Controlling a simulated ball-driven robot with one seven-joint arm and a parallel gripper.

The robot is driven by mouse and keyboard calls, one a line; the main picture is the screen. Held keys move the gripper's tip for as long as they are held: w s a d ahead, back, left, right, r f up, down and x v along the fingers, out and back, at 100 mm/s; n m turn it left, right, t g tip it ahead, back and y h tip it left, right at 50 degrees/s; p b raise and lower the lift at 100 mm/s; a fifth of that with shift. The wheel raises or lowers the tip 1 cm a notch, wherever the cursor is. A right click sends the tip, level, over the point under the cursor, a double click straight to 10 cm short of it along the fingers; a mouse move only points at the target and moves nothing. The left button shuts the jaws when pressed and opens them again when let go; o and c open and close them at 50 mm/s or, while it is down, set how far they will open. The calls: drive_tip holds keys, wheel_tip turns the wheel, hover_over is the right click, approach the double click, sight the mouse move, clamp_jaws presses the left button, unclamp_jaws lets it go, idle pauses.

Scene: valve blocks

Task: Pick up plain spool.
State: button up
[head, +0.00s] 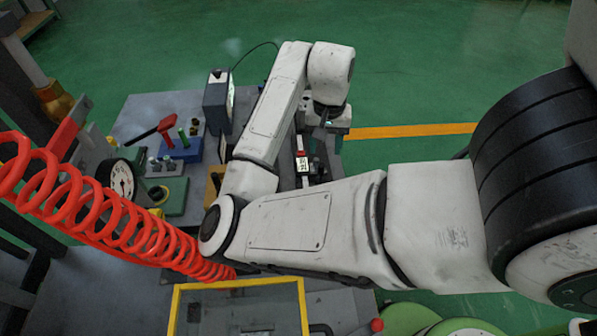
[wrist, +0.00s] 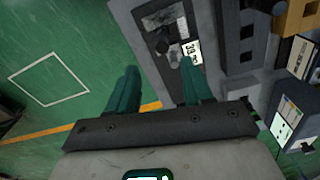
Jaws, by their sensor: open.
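My gripper (wrist: 158,78) shows in the wrist view as two teal fingers, spread apart with nothing between them. Beyond the fingertips is a dark grey tray (wrist: 150,22) with small grey parts and a white number label (wrist: 193,50). I cannot tell for certain which part, if any, is the plain spool. The right finger reaches over the tray's near side; the left finger is over the green floor. In the head view my arm covers much of the bench, and the fingers are too small and hidden to make out. The white label (head: 302,164) shows there beside my arm.
A red coiled hose (head: 100,215) crosses the left. A yellow-rimmed frame (head: 240,284) is at the front.

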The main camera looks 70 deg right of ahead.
sight(321, 172)
drive_tip(key=shift+w+a+f, duration=0.15)
drive_tip(key=shift+w+f, duration=0.1)
wheel_tip(321, 172, down, 5)
drive_tip(key=shift+r, duration=0.1)
drive_tip(key=shift+s+f+p, duration=0.15)
drive_tip(key=shift+f+p, duration=0.6)
drive_tip(key=shift+f, duration=1.95)
drive_tip(key=shift+c, duration=0.2)
clamp_jaws()
